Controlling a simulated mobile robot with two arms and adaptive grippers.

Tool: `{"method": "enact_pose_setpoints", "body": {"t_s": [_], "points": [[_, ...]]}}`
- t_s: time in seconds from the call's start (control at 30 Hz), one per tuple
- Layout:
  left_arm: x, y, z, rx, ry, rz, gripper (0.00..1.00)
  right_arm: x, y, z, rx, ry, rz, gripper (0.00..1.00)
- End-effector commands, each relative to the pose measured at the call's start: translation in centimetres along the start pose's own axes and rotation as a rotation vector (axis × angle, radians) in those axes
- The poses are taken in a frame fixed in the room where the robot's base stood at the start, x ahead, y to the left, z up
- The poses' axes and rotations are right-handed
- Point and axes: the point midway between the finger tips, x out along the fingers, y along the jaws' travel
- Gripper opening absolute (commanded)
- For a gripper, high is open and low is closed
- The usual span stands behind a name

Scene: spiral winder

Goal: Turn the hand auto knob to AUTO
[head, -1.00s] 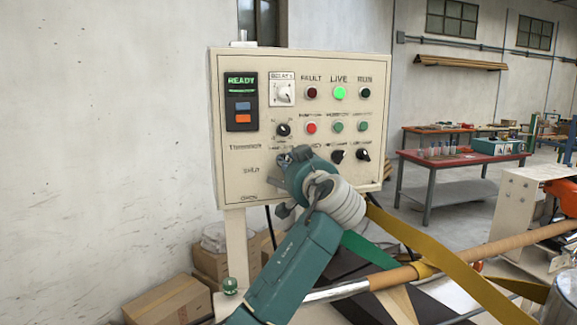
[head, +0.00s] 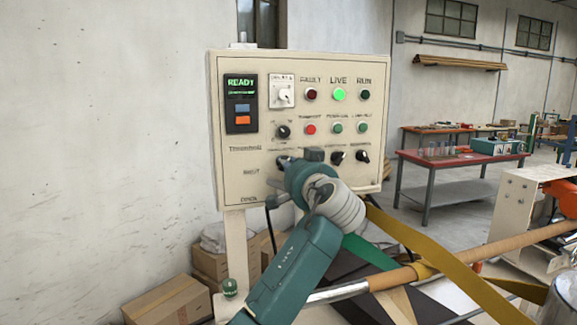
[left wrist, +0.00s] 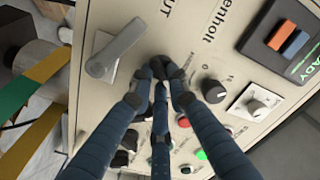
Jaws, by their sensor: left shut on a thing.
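The cream control panel (head: 222,165) stands upright with its face toward me. In the left wrist view, my left gripper (left wrist: 163,78) has its three dark fingers closed together on a black knob (left wrist: 166,66) on the panel face. In the head view, the gripper (head: 297,162) is at the left end of the lower knob row and largely covers that knob. I cannot read the knob's label or tell which way it points. Two other black knobs, the nearer (head: 338,157) and the farther (head: 362,156), sit to its right. My right gripper is not in view.
A grey lever handle (left wrist: 115,50) sticks out close beside the fingers. Another black knob (head: 283,131) sits above the gripper, with red and green buttons to its right. The LIVE lamp (head: 339,94) glows green. Yellow webbing (head: 435,260) and a brown roller are at right.

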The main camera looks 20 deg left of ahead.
Motion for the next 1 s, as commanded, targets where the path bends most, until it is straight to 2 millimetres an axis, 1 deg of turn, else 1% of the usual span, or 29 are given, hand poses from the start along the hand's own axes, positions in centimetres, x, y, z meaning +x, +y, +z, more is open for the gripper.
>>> {"method": "enact_pose_setpoints", "body": {"t_s": [0.2, 0.23, 0.27, 0.3, 0.33, 0.6, 0.7, 0.77, 0.83, 1.0], "points": [[-0.1, 0.1, -0.1, 0.002, 0.002, 0.001, 0.0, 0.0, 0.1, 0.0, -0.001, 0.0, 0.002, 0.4], [-0.1, 0.1, -0.1, 0.002, 0.002, 0.001, 0.2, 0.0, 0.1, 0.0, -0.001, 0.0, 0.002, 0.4], [-0.1, 0.1, -0.1, 0.002, 0.002, 0.001, 0.26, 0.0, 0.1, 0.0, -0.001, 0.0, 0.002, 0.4], [-0.1, 0.1, -0.1, 0.001, 0.002, 0.001, 0.34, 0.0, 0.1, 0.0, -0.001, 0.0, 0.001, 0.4], [-0.1, 0.1, -0.1, 0.001, 0.002, 0.001, 0.35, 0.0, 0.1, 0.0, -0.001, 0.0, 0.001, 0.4], [-0.1, 0.0, 0.0, 0.0, 0.001, 0.0, 0.35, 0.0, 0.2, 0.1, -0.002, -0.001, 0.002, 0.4], [-0.6, 0.1, -0.1, -0.001, 0.002, 0.001, 0.35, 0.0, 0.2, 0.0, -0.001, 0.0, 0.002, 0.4], [-1.4, 0.1, -0.1, -0.002, 0.003, 0.001, 0.35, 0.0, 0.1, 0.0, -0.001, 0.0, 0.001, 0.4], [-2.5, 0.1, 0.0, -0.002, 0.002, 0.002, 0.35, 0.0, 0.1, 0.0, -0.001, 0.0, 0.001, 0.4], [-6.3, 0.2, -0.1, -0.003, 0.004, 0.005, 0.35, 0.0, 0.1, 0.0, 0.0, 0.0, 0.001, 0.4]]}}
